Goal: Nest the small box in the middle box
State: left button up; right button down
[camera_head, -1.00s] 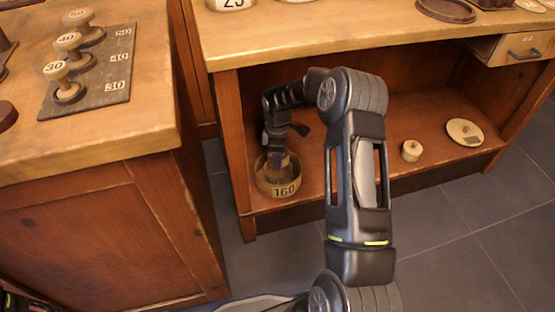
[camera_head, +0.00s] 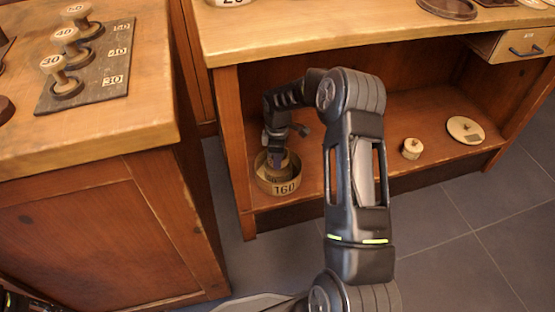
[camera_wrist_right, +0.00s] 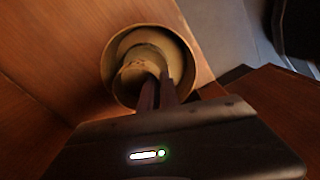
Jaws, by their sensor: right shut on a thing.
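In the right wrist view my gripper (camera_wrist_right: 160,88) grips the wall of this small box (camera_wrist_right: 134,76), which shows within the rim of the wider box (camera_wrist_right: 108,72). I cannot tell whether it rests on the bottom. The fingers hide part of it. My left gripper is not visible.
A small knobbed round piece (camera_head: 411,148) and a flat pale disc (camera_head: 465,130) lie farther right on the shelf (camera_head: 345,150). Several numbered spools stand on a dark board (camera_head: 98,85) on the left bench.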

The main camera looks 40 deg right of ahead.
jog(key=shift+f, duration=0.4)
jog(key=shift+f, duration=0.15)
dwell(0.4)
jog(key=shift+f+b, duration=0.7)
jog(key=shift+f, duration=0.05)
jog(key=shift+f, duration=0.25)
dwell(0.3)
jog(key=c, duration=1.5)
grip_release()
jog(key=shift+o, duration=0.5)
jog(key=shift+o, duration=1.4)
